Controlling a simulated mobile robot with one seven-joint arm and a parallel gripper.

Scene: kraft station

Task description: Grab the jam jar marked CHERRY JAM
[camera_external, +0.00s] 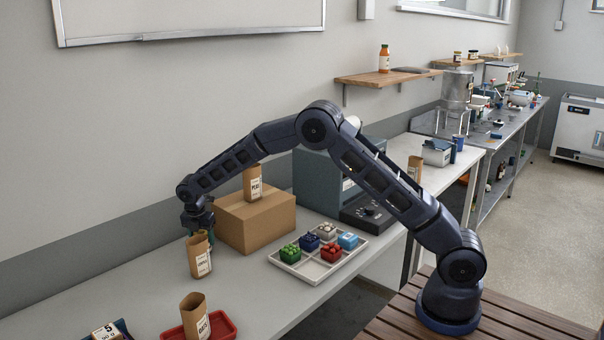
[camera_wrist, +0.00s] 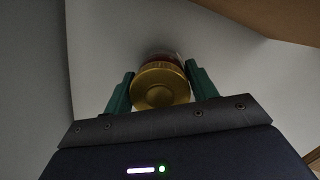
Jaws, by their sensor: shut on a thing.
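A jar with a gold lid (camera_wrist: 160,86) and a dark red body sits between the two green fingers of my gripper (camera_wrist: 159,70) in the wrist view. The fingers press on it from both sides. Its label is out of sight, so I cannot read its name. In the external view my gripper (camera_external: 200,230) points down beside the cardboard box, just behind a kraft pouch (camera_external: 199,257). The jar is mostly or wholly hidden there, and I cannot tell whether it touches the table.
The cardboard box (camera_external: 252,222) stands close to the right of my gripper, with another kraft pouch (camera_external: 252,183) on top. A white tray (camera_external: 318,280) holds several small coloured containers. A red tray (camera_external: 222,326) with a kraft pouch (camera_external: 194,315) lies in front.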

